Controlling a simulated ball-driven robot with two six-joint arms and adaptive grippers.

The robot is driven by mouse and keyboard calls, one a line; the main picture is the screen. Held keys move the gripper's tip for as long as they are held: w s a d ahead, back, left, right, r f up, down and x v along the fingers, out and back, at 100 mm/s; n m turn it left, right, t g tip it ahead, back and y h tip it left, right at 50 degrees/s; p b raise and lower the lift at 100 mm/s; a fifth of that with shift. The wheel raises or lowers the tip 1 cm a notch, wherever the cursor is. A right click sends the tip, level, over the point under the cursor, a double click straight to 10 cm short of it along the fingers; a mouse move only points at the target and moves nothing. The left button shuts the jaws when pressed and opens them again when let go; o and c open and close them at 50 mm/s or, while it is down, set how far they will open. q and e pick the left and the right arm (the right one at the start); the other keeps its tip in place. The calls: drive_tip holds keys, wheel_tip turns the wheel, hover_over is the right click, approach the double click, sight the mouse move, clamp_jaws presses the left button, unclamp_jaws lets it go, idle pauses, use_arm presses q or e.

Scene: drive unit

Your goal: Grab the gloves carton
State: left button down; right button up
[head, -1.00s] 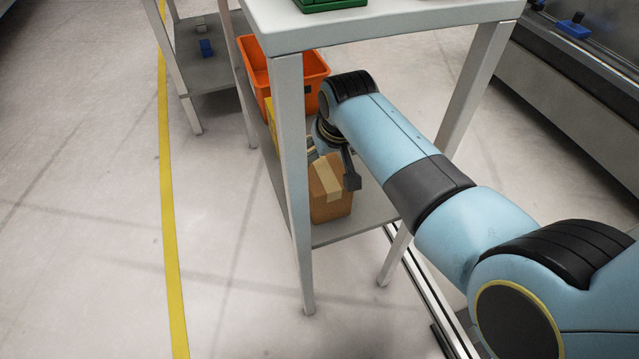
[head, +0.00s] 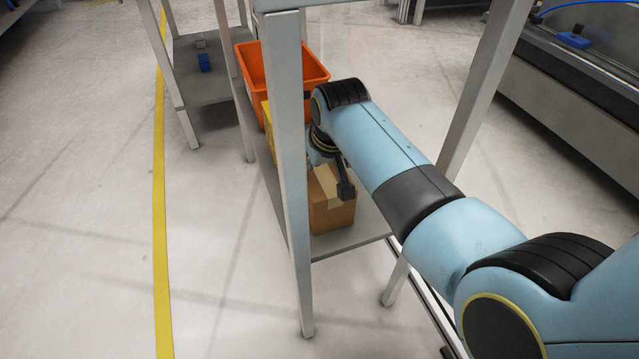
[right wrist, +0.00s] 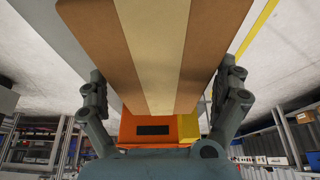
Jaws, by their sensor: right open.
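The gloves carton, a brown cardboard box with a pale tape strip (head: 333,216), sits on the lower shelf of the near table, partly hidden by a table leg and my right arm. My right gripper (head: 328,178) is at the carton's top, one dark finger hanging beside it; the other finger is hidden in the head view. In the right wrist view the carton (right wrist: 195,45) fills the upper middle, between the two spread fingers of the right gripper (right wrist: 165,84). Contact cannot be told. My left gripper is out of view.
An orange bin (head: 315,68) and a yellow box (head: 268,125) stand farther along the same shelf (head: 340,240). A grey table leg (head: 290,180) stands close to the left of my right gripper. Another shelf unit (head: 205,85) is behind. The floor on the left is clear.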

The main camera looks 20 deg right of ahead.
drive_tip(key=shift+f, duration=0.25)
idle(0.3)
drive_tip(key=c, duration=1.2)
